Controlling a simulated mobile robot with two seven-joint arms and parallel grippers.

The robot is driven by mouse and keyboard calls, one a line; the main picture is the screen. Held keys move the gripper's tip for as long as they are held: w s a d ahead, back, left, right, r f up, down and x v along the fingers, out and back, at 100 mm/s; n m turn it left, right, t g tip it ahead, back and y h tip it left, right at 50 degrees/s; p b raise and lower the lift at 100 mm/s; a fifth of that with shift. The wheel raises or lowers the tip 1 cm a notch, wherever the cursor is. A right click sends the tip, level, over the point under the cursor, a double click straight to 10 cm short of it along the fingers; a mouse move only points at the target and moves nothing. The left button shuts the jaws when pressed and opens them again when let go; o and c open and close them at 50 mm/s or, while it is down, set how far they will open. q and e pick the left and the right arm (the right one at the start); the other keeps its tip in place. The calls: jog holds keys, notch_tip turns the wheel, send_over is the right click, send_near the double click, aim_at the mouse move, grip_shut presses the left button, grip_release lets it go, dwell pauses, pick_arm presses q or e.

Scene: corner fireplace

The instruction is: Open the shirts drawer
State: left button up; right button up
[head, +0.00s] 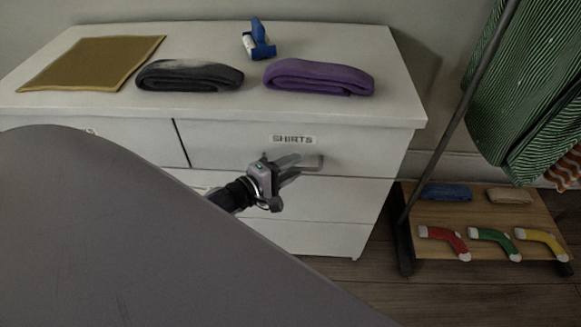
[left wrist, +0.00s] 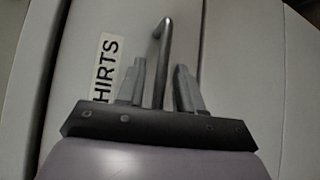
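The shirts drawer (head: 232,150) is the top right drawer of a white dresser, with a "SHIRTS" label (head: 293,139) on its front. It looks shut, flush with the dresser. Its metal bar handle (head: 312,162) is below the label. My left gripper (head: 297,168) is at the handle. In the left wrist view the handle (left wrist: 163,50) runs between the two open fingers (left wrist: 160,85), with a gap visible on each side. The label (left wrist: 107,68) is left of the fingers there. My right gripper is not in view.
On the dresser top (head: 215,108) lie a tan cloth (head: 92,64), a dark folded cloth (head: 188,76), a purple folded cloth (head: 318,77) and a blue-and-white object (head: 258,40). At right, a rack with a wooden base (head: 481,218) holds socks and hanging clothes.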

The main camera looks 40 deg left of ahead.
pick_arm(q)
grip_shut()
jog(key=shift+s, duration=0.1)
